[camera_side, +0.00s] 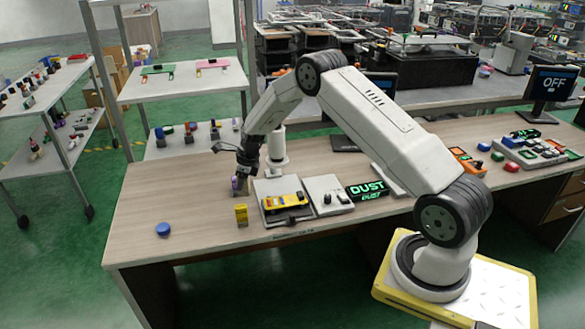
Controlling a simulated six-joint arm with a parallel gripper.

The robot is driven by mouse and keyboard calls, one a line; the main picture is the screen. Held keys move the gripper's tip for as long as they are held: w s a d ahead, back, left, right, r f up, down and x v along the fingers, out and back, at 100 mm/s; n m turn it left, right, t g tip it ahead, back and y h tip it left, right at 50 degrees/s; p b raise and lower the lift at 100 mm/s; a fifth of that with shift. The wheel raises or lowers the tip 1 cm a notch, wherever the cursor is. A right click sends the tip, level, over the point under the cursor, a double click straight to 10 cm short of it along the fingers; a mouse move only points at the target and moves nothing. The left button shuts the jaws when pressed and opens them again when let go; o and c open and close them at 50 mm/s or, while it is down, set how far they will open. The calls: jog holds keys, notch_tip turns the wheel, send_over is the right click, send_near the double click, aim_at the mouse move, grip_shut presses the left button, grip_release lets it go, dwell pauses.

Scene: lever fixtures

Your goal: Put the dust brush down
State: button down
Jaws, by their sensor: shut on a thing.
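My gripper (243,172) points down over the left part of the wooden table, behind the yellow block and left of the pale plate with the yellow car. It is shut on a small grey and purple thing (238,186), which I take to be the dust brush. The thing is small and partly hidden by the jaws, so its bristles cannot be made out. It is upright and close to the tabletop; I cannot tell whether it touches. A black sign with green "DUST" letters (366,190) stands right of the plates.
A yellow block (241,214) stands in front of my gripper. A yellow toy car (285,201) lies on a pale plate (272,187); another plate (322,184) has dark knobs. The table's left end (150,195) is mostly clear.

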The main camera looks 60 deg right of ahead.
jog(key=shift+w+d+f, duration=0.25)
jog(key=shift+w+f, duration=0.6)
jog(key=shift+f, duration=0.2)
jog(key=shift+w+d+f, duration=0.2)
jog(key=shift+w+f, duration=0.6)
jog(key=shift+f, duration=0.2)
jog(key=shift+w+f, duration=0.1)
jog(key=shift+f, duration=0.05)
jog(key=shift+w+d+f, duration=0.1)
jog(key=shift+w+f, duration=0.2)
jog(key=shift+f, duration=1.55)
jog(key=shift+f, duration=0.1)
jog(key=shift+c, duration=2)
grip_release()
jog(key=v, duration=1.2)
